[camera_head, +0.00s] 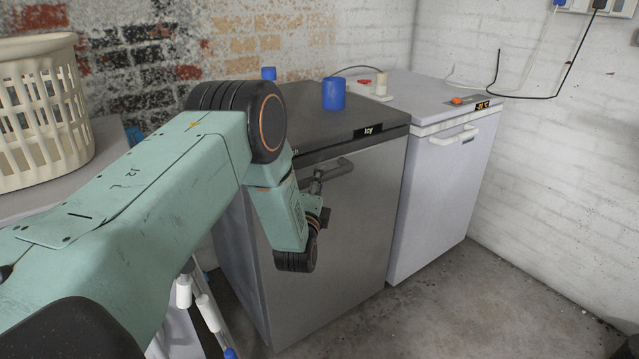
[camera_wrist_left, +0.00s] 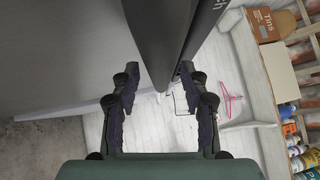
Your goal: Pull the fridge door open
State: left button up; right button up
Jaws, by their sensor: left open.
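The dark grey fridge (camera_head: 345,235) labelled "Icy" stands in the middle of the head view, and its door looks closed. Its bar handle (camera_head: 335,170) sits near the top of the door. My left arm reaches over from the left, and my left gripper (camera_head: 317,186) is at the handle, partly hidden by my wrist. In the left wrist view the two fingers of my left gripper (camera_wrist_left: 158,78) are apart, with a dark grey bar (camera_wrist_left: 162,40), seemingly the handle, between or just beyond their tips. Contact cannot be told. My right gripper is not in view.
A white fridge (camera_head: 440,185) stands right of the grey one. A blue cup (camera_head: 333,93) stands on the grey fridge top. A cream laundry basket (camera_head: 40,110) is at the left. The concrete floor (camera_head: 470,315) in front is clear.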

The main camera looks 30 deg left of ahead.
pick_arm(q)
jog(key=shift+x, duration=1)
jog(key=shift+c, duration=0.2)
grip_shut()
